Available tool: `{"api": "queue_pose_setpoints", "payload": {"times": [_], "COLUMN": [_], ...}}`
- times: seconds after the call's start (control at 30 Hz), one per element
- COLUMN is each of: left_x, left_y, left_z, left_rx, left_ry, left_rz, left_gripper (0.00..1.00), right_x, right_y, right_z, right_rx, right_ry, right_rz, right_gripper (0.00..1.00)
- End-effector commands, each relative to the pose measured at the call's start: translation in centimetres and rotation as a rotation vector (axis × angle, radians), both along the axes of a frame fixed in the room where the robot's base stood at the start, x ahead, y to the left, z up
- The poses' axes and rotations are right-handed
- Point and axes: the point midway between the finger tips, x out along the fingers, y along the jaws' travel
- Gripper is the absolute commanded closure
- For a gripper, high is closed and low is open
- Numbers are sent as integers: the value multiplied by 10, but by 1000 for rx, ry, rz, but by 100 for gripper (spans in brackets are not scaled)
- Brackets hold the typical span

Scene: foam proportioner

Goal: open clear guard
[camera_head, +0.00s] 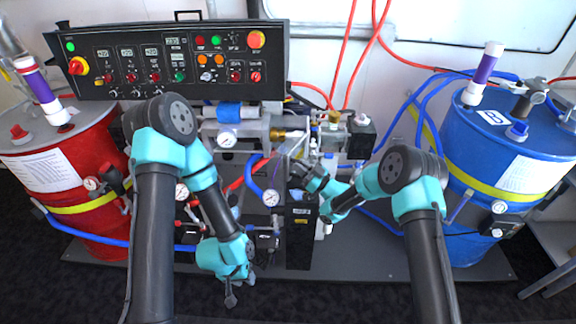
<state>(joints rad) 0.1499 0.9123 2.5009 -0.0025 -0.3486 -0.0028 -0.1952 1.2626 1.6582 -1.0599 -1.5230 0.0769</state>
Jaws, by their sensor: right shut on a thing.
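The clear guard (293,146) is hard to make out. It seems to be a thin transparent panel at the centre of the machine, beside the pump fittings and above a dark upright box. My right gripper (298,172) reaches in from the right and is shut at the guard's lower edge. Its fingertips are small and partly lost against dark parts, so the exact grip is unclear. My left gripper (236,292) hangs low in front of the machine, pointing down, with its fingers apart and nothing between them. It is well away from the guard.
A black control panel (180,58) stands behind. A red drum (95,150) is at left and a blue drum (470,150) at right. Gauges, including one at the centre (271,197), and blue and red hoses crowd the middle. The dark floor in front is clear.

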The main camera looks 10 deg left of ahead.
Motion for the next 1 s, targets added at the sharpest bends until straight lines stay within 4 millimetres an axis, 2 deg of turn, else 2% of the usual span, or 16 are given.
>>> {"api": "queue_pose_setpoints", "payload": {"times": [0.1, 0.3, 0.87, 0.9, 1.0], "left_x": [0, 0, 0, 0, 0], "left_y": [0, 0, 0, 0, 0], "left_z": [0, 0, 0, 0, 0], "left_rx": [0, 0, 0, 0, 0], "left_ry": [0, 0, 0, 0, 0], "left_rz": [0, 0, 0, 0, 0], "left_gripper": [63, 63, 63, 63, 63], "right_x": [1, 3, 7, 8, 7], "right_y": [-13, -26, -33, -33, -32], "right_z": [0, 0, 1, 1, 1], "right_rx": [2, 1, 1, 1, 1], "right_ry": [1, 1, -1, -1, -2], "right_rz": [-7, -10, -19, -19, -17], "right_gripper": [100, 100, 100, 80, 70]}}
